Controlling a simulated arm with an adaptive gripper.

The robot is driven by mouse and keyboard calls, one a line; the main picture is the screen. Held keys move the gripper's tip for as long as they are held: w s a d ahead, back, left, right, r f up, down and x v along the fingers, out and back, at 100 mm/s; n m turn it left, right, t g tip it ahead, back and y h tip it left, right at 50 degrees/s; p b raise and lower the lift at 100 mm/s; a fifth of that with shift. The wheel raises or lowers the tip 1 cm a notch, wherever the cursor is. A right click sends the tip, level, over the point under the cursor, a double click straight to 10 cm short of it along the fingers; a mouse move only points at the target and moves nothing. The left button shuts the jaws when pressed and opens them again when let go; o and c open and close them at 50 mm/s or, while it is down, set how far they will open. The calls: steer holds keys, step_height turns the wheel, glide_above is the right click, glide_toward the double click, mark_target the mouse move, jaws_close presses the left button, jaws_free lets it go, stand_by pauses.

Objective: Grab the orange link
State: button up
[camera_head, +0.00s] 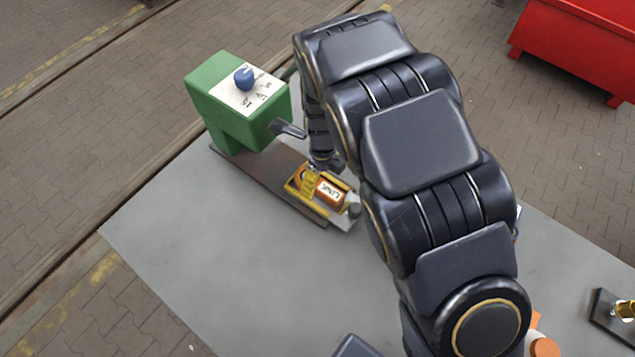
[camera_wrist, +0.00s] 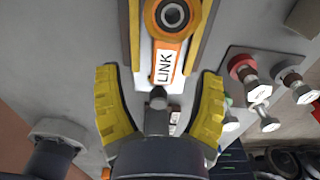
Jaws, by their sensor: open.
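The orange link (camera_head: 328,190) carries a white label reading "LINK" and lies in a yellow-railed holder (camera_head: 296,186) in front of the green machine. In the wrist view the link (camera_wrist: 168,45) shows a round metal eye at its far end and sits between two yellow rails. My gripper (camera_wrist: 160,95) is open, with its yellow-padded fingers spread to either side of the link's near end. The fingers look apart from the link. In the head view my arm hides most of the gripper.
A green machine (camera_head: 240,105) with a blue knob (camera_head: 244,78) stands just behind the holder on a dark plate (camera_head: 270,180). A grey table (camera_head: 180,240) is clear at the front left. Several knobbed pins (camera_wrist: 262,90) stand right in the wrist view. A red bin (camera_head: 580,45) is at the far right.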

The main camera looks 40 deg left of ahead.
mark_target(323, 186)
steer(key=f, duration=0.5)
steer(key=shift+w+a+f, duration=0.1)
steer(key=shift+w, duration=0.25)
jaws_close()
